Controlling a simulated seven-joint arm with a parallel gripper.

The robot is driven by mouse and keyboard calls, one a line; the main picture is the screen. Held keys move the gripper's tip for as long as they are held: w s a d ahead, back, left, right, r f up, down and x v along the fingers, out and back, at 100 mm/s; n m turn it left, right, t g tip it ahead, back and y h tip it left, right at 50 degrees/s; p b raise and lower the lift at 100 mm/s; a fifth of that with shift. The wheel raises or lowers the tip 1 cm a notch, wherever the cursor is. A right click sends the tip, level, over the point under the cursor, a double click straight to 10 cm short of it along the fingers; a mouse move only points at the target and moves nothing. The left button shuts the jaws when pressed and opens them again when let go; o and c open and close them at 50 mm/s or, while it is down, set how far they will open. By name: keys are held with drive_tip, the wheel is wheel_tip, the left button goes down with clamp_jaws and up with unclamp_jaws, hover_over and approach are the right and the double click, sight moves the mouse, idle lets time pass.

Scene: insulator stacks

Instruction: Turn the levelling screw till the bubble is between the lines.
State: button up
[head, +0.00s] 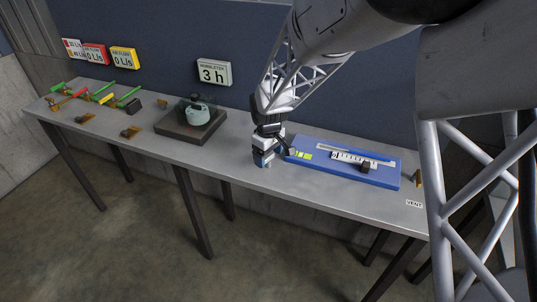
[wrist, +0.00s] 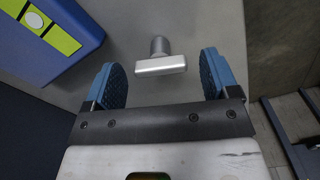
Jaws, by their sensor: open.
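The blue board (head: 385,177) lies on the bench, with a yellow-green bubble vial (head: 303,155) at its left end. In the wrist view the vial (wrist: 62,40) is at upper left, partly cut off by the frame edge. Its pale round bubble (wrist: 34,20) appears between two dark cross lines; I cannot tell its exact margins. A grey metal T-shaped screw (wrist: 160,66) stands beside the board. My gripper (wrist: 163,78) is open, with blue-padded fingers on either side of the screw's crossbar, apart from it. In the head view my gripper (head: 264,158) hides the screw.
The board also carries a white scale and blue tube (head: 355,153) and a small dark block (head: 367,167). Coloured valves (head: 105,98) are at far left. The bench's front edge is near my gripper.

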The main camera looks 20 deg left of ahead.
sight(269, 156)
drive_tip(key=shift+r, duration=3.9)
drive_tip(key=shift+d+r, duration=0.2)
drive_tip(key=shift+d, duration=0.1)
drive_tip(key=s+d+r+m, duration=0.2)
drive_tip(key=s+d+r, duration=0.15)
drive_tip(key=d, duration=0.55)
drive_tip(key=s+d+r+m+t, duration=0.1)
drive_tip(key=s+d+r+m, duration=0.15)
drive_tip(key=d+r, duration=0.45)
drive_tip(key=s+d+r+m, duration=0.2)
drive_tip(key=d, duration=0.9)
drive_tip(key=s+d+r+m+t, duration=0.1)
drive_tip(key=s+d+m, duration=0.6)
drive_tip(key=s+d, duration=0.9)
drive_tip(key=s, duration=0.4)
drive_tip(key=shift+s+d+r+m+t, duration=0.25)
drive_tip(key=shift+d+r+m+t, duration=0.05)
drive_tip(key=shift+d+m, duration=0.1)
